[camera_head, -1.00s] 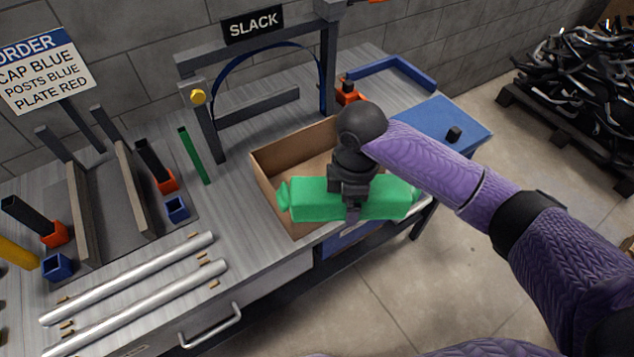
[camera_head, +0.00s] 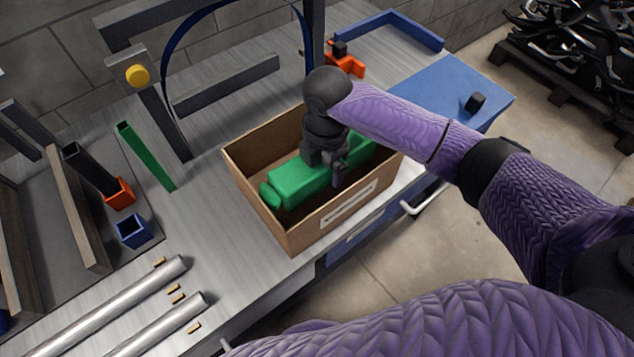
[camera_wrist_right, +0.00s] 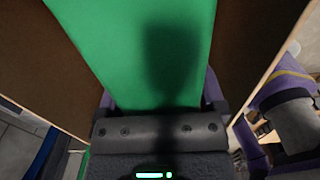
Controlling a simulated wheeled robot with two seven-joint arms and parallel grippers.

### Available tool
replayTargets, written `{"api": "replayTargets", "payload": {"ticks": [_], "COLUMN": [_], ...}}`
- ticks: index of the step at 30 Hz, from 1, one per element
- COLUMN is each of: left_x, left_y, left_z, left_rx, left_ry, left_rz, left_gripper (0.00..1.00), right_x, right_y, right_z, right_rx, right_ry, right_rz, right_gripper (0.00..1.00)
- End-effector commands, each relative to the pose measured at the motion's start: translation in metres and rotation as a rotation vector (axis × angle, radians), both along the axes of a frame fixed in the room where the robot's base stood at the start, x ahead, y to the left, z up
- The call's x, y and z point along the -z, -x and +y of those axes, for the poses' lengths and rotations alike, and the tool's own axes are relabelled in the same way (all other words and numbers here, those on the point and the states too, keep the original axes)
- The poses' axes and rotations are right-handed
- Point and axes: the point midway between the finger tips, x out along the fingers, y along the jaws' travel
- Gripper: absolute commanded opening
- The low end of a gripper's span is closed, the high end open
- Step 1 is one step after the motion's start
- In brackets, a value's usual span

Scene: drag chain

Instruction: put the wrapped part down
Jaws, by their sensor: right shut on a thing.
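The wrapped part is a long green bundle (camera_head: 301,181) with a tied end at its left. It lies inside the open cardboard box (camera_head: 345,208), below the rim, at a slant to the walls. My right gripper (camera_head: 337,177) reaches down into the box and is shut around the middle of the bundle. In the right wrist view the green wrap (camera_wrist_right: 150,45) fills the space between the fingers, with brown box walls on both sides. Whether the bundle touches the box floor is hidden. My left gripper is not in view.
The box stands near the bench's front edge. A blue panel (camera_head: 440,100) with a black knob lies right of it. A grey frame (camera_head: 165,120) with a blue band stands behind. Silver rods (camera_head: 155,330), a green post (camera_head: 146,156) and a blue socket (camera_head: 133,231) are at left.

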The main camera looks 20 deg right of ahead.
Motion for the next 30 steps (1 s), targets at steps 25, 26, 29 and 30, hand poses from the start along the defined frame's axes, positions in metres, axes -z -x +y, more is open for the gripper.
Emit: {"api": "replayTargets", "payload": {"ticks": [25, 26, 29, 30], "left_x": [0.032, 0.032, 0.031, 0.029], "left_y": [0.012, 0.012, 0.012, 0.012], "left_z": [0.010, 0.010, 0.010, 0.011], "left_rx": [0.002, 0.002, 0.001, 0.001], "left_ry": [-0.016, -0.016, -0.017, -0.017], "left_rz": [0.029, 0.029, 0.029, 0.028], "left_gripper": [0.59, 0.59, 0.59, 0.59], "right_x": [0.079, 0.079, 0.077, 0.073], "right_y": [0.000, 0.000, 0.000, 0.000], "right_z": [0.000, 0.000, 0.000, 0.000], "right_rx": [0.000, 0.000, 0.000, 0.000], "right_ry": [0.001, 0.001, 0.001, 0.001], "right_rz": [0.000, 0.000, 0.000, -0.001], "right_gripper": [1.00, 1.00, 1.00, 1.00]}}
